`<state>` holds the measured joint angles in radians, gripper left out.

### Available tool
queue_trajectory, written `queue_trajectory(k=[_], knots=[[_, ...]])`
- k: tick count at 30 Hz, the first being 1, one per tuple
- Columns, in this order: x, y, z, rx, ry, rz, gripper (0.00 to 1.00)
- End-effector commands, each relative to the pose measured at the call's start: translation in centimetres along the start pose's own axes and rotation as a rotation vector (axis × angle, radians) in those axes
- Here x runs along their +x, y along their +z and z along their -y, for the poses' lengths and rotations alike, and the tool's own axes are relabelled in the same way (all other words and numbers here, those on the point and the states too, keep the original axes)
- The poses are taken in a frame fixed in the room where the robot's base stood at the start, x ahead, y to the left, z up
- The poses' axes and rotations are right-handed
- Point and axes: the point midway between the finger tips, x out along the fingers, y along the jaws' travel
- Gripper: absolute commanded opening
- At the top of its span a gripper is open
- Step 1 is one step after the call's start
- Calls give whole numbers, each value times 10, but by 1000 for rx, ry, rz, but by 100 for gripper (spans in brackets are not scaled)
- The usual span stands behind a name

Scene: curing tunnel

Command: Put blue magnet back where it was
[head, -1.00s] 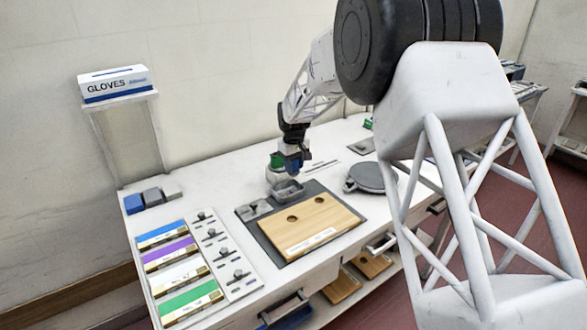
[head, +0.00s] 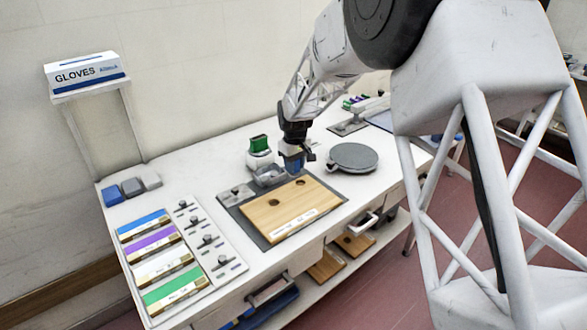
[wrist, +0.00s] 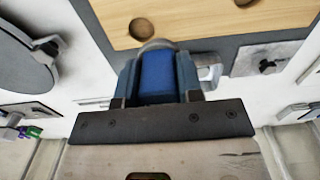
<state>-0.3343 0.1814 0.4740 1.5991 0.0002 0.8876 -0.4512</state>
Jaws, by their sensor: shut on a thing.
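My gripper (head: 293,165) is shut on a blue block, the blue magnet (wrist: 157,78), which fills the space between the two fingers in the wrist view. In the head view it is low over the bench, just right of a white jar with a green top (head: 259,146) and close to a small grey dish (head: 269,177). The rim of a rounded grey thing shows just past the magnet in the wrist view. A wooden board with two holes (head: 290,207) lies on a dark mat (head: 240,217) in front of my gripper. The magnet's underside is hidden.
A round grey plate with a handle (head: 353,156) lies to the right. Blue and grey blocks (head: 132,187) stand at the back left. Coloured strips (head: 153,240) and a panel of small knobs (head: 208,239) fill the left front. A glove box (head: 86,72) stands on a shelf.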

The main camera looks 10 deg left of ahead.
Motion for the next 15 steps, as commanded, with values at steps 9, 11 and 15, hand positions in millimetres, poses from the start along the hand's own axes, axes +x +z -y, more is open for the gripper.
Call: queue_trajectory(k=[9, 11, 15], knots=[[9, 43, -2, 0, 1, -1, 5], [10, 45, -2, 0, 1, -1, 5], [11, 46, -2, 0, 0, -1, 5]])
